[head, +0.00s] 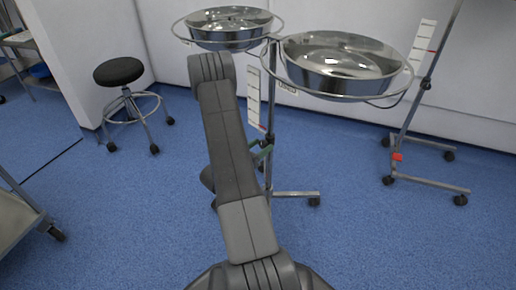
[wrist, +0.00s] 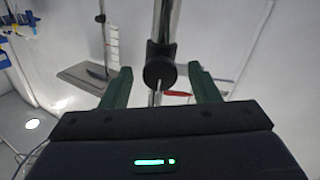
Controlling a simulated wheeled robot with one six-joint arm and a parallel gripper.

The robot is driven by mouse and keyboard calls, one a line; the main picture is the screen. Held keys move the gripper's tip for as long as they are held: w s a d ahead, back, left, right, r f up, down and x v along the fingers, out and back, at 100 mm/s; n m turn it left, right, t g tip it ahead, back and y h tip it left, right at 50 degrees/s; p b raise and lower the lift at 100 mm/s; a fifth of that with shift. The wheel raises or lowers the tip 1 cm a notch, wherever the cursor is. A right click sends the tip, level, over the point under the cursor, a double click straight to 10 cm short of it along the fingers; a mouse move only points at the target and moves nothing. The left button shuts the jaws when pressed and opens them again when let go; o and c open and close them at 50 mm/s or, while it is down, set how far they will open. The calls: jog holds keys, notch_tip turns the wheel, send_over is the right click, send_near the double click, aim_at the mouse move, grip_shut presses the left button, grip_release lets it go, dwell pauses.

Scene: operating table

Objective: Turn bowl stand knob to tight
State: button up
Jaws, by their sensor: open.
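The bowl stand is a chrome pole (head: 271,105) on a wheeled base, carrying two steel bowls, one at the upper left (head: 228,27) and a nearer one at the right (head: 340,62). In the wrist view, the dark round knob (wrist: 159,74) sits on the pole (wrist: 166,22), between the two green fingers of my gripper (wrist: 160,84). The gripper is open, with a gap visible on both sides of the knob. I cannot tell how deep the knob lies between the fingers. In the head view, my green fingers (head: 262,152) reach the pole, partly hidden by my arm.
A white label plate with a red mark (head: 254,98) stands beside the pole. A second wheeled stand (head: 408,130) is at the right. A black stool (head: 118,72) stands at the left, and a cart edge (head: 18,222) at the lower left. Blue floor is clear between them.

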jog(key=v, duration=1.4)
jog(key=shift+w, duration=0.1)
jog(key=x, duration=1.4)
dwell(0.5)
